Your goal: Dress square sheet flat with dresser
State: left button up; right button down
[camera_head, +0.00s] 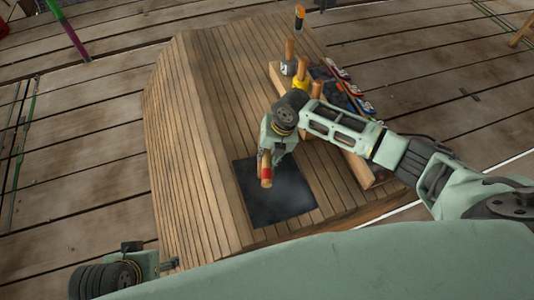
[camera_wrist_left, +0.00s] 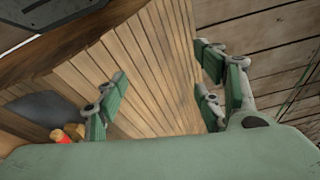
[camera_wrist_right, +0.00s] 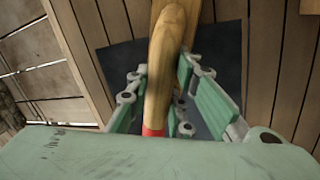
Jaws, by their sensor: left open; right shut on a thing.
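The dark square sheet (camera_head: 283,203) lies on the slatted wooden bench; its edges also show around the tool in the right wrist view (camera_wrist_right: 217,52). My right gripper (camera_head: 272,158) is over the sheet and shut on the dresser (camera_head: 266,170), a wooden tool with a red band. In the right wrist view the dresser (camera_wrist_right: 165,60) runs between the fingers and hides part of the sheet. I cannot tell whether it touches the sheet. My left gripper (camera_wrist_left: 162,92) is open and empty, low at the left in the head view (camera_head: 165,264), away from the sheet.
The slatted wooden bench (camera_head: 185,120) has a ridge along its left part. A wooden rack (camera_head: 350,165) with several wooden-handled tools (camera_head: 290,50) stands at the right, beside several colored items (camera_head: 352,89). A green and purple pole (camera_head: 68,30) is at the far left.

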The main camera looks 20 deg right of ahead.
notch_tip(320, 180, up, 2)
jog(key=shift+r+p, duration=0.1)
jog(key=shift+p, duration=1)
jog(key=shift+p+v, duration=0.95)
pick_arm(q)
notch_tip(320, 180, down, 14)
jog(key=shift+d+f+g, duration=0.15)
jog(key=shift+f+g, duration=0.1)
jog(key=shift+g, duration=0.15)
pick_arm(e)
jog(key=shift+a+r, duration=0.1)
jog(key=shift+a, duration=0.05)
pick_arm(q)
jog(key=shift+w, duration=0.1)
